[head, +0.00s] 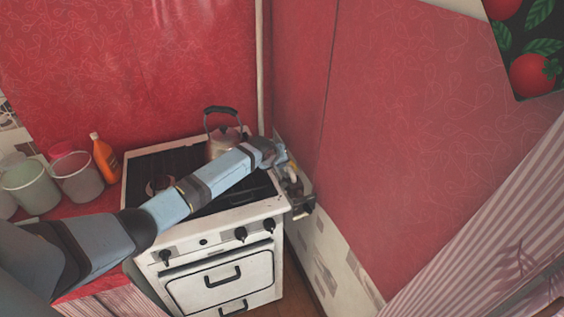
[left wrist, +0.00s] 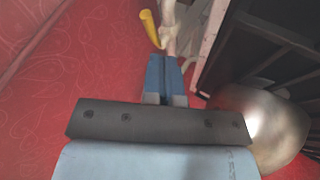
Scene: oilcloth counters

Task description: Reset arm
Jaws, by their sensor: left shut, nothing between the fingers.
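My left arm (head: 165,208) reaches from the left across the front of the white stove (head: 220,262). My left gripper (head: 294,187) is past the stove's right edge, near the red wall; its fingers are small and partly unclear in the head view. In the left wrist view, the blue fingers (left wrist: 164,72) are together with nothing between them. A pale pipe (left wrist: 168,22) with a yellow handle (left wrist: 150,29) is just beyond the fingertips; I cannot tell whether they touch. My right gripper is not in view.
A metal kettle (head: 222,143) stands at the back of the stove top, close behind my arm; it also shows in the left wrist view (left wrist: 268,125). An orange bottle (head: 104,158) and pale containers (head: 78,178) stand on the left counter. The red wall (head: 400,130) bounds the right.

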